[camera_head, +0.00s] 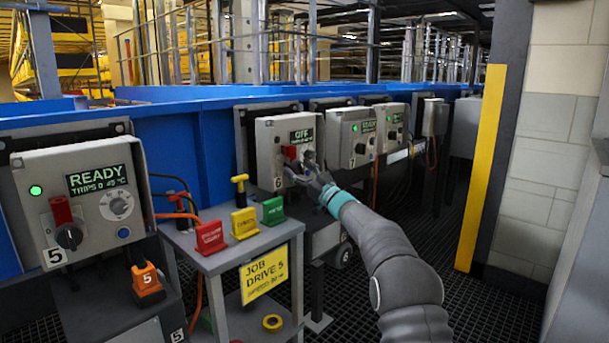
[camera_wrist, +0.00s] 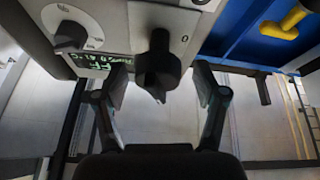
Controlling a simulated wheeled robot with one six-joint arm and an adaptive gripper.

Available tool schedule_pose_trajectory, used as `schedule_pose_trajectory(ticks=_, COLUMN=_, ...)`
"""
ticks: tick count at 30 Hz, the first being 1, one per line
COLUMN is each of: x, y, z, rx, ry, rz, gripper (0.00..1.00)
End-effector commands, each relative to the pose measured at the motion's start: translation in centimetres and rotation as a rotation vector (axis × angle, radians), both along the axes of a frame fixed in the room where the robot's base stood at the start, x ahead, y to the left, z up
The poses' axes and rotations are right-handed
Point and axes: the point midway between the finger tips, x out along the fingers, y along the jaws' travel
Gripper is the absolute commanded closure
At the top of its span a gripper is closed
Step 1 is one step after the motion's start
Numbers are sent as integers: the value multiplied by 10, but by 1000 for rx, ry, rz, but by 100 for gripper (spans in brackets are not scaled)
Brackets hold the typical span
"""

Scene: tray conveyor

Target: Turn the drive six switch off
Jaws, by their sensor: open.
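The drive six box (camera_head: 268,160) is a grey unit with a "6" label, and its display (camera_head: 301,136) appears to read OFF. A red part (camera_head: 290,152) shows on its front; the switch beneath it is mostly hidden by my gripper in the head view. My gripper (camera_head: 299,168) is open, right at the lower front of this box. In the wrist view the black switch handle (camera_wrist: 157,62) stands between and just beyond my open fingers (camera_wrist: 160,88), with a gap on each side. A "0" mark is beside the handle. A round dial (camera_wrist: 72,25) is to its left.
A grey stand (camera_head: 235,258) with red, yellow and green tags and a "JOB DRIVE 5" sign is left of my arm. The drive five box (camera_head: 90,190) reads READY with a green light. The drive seven box (camera_head: 352,140) is just right of drive six. A yellow-edged pillar (camera_head: 483,165) stands at right.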

Motion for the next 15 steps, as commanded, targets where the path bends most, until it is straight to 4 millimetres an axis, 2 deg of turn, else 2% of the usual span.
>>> schedule_pose_trajectory(ticks=8, x=-14, y=-19, z=-9, rx=0, ry=2, rz=-2, gripper=29)
schedule_pose_trajectory(ticks=15, x=-37, y=-48, z=-26, rx=0, ry=3, rz=-3, gripper=29)
